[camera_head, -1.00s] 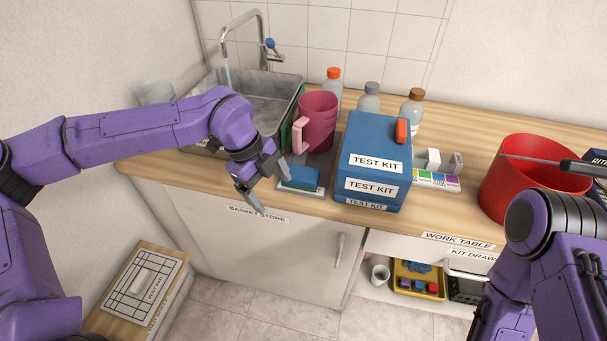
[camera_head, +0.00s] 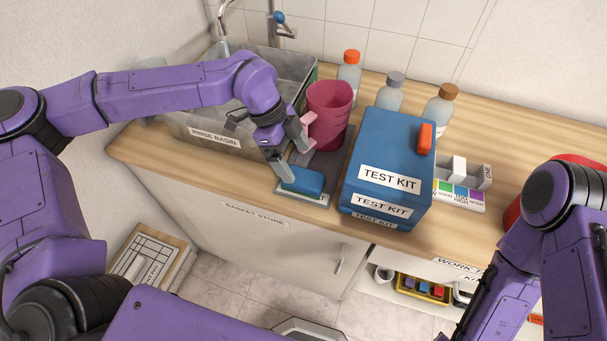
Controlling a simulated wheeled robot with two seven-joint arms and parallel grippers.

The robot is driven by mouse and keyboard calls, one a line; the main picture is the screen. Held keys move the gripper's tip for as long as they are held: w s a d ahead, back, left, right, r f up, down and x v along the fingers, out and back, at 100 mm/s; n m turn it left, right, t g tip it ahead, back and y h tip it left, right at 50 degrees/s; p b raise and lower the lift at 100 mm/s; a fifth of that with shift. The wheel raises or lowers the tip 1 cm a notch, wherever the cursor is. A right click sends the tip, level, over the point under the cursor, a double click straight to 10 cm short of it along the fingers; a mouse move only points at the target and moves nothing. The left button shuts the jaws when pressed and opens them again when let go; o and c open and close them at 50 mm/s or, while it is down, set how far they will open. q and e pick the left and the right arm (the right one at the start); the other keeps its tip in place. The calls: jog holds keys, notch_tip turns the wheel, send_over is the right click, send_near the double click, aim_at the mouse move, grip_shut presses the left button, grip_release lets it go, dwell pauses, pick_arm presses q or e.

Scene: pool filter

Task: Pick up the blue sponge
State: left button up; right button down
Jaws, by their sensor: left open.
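The blue sponge (camera_head: 304,181) lies on a small pale tray (camera_head: 313,200) near the front edge of the wooden worktop, left of the blue test kit box. My left gripper (camera_head: 290,158) is open and empty, pointing down just above and behind the sponge's left end. One finger is close to the sponge's left end; I cannot tell whether it touches. My right arm (camera_head: 545,245) is at the lower right, and its gripper is not in view.
The blue test kit box (camera_head: 389,160) stands right of the sponge. A pink jug (camera_head: 328,115) stands behind it. The rinse basin (camera_head: 217,137) is at the left back. Several bottles (camera_head: 388,92) stand behind the box. A red bucket (camera_head: 512,212) is at the right.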

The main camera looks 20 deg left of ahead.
aim_at(302, 177)
pick_arm(q)
jog(key=p+x, duration=0.2)
jog(key=x, duration=0.4)
jog(key=shift+s+f, duration=0.15)
jog(key=shift+f, duration=0.1)
jog(key=shift+d+f, duration=0.1)
jog(key=shift+f, duration=0.2)
jog(key=shift+f, duration=0.1)
jog(key=shift+c, duration=0.3)
jog(key=c, duration=1)
